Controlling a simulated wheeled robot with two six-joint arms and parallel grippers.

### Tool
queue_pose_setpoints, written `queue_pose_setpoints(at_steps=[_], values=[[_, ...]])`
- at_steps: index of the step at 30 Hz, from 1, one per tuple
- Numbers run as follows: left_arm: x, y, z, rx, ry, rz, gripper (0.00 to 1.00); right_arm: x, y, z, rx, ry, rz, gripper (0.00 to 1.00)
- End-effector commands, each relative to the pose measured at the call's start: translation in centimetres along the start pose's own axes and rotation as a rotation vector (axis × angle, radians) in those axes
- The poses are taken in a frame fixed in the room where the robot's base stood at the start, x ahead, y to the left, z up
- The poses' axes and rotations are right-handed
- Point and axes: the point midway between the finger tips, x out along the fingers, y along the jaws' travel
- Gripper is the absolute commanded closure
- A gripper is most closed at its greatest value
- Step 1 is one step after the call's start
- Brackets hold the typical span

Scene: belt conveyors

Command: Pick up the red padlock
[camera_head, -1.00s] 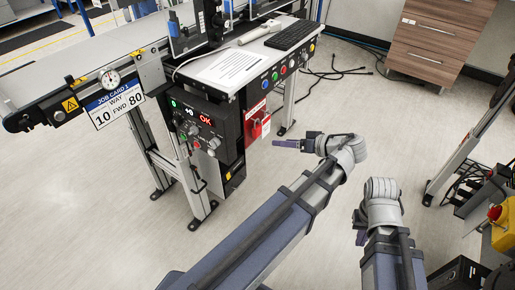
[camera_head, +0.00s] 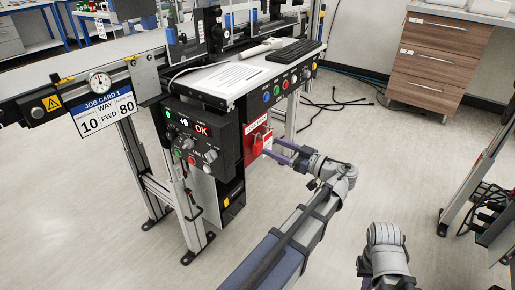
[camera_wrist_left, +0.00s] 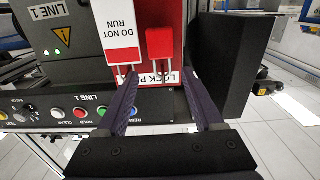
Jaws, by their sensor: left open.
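The red padlock (camera_head: 257,143) hangs on the red lockout board (camera_head: 248,127) on the side of the conveyor's control station. In the left wrist view the padlock (camera_wrist_left: 160,43) appears upside down, its shackle towards the "LOCK" lettering. My left gripper (camera_head: 276,150) is open, its purple fingers just right of the board in the head view. In the left wrist view the fingers (camera_wrist_left: 160,80) point at the padlock, which lies between their lines; nothing is held. My right gripper's wrist (camera_head: 385,250) is low at right; its fingers are not clear.
A white "DO NOT RUN" tag (camera_wrist_left: 117,32) hangs beside the padlock. The control box (camera_head: 195,135) stands left of the board, and a button panel (camera_head: 290,83) sits above. Floor between station and drawer cabinet (camera_head: 435,60) is mostly clear, with cables (camera_head: 335,108).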

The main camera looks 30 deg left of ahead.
Motion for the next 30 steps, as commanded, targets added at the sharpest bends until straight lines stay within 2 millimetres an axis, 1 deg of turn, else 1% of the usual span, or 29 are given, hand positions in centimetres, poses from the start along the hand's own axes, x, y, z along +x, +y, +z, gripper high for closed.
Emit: queue_pose_setpoints(at_steps=[5,8,13,16,18,24,25,30], values=[[0.4,0.0,-0.1,0.001,-0.001,0.001,0.31,-0.1,0.0,0.0,0.0,0.0,0.0,1.0],[1.1,-0.1,-0.3,0.001,-0.001,0.0,0.31,-0.3,0.0,0.0,0.001,0.0,0.0,1.0],[3.3,-0.4,-1.1,0.001,-0.001,-0.002,0.31,-1.1,0.1,0.1,0.002,-0.001,0.001,1.0],[4.8,-0.4,-0.8,0.001,-0.001,-0.001,0.31,-0.9,0.1,0.1,0.002,-0.001,0.001,1.0],[5.3,-0.4,-0.8,0.001,-0.001,-0.001,0.31,-0.9,0.1,0.1,0.002,-0.001,0.001,1.0],[5.5,-0.3,-0.8,0.001,-0.001,0.002,0.31,-0.9,0.1,0.1,0.002,-0.001,0.001,1.0],[5.5,-0.3,-0.8,0.001,-0.001,0.002,0.33,-0.9,0.1,0.1,0.002,-0.001,0.001,1.0],[5.4,-0.3,-0.8,0.001,-0.001,0.002,0.52,-0.9,0.1,0.1,0.002,-0.001,0.001,1.0]])
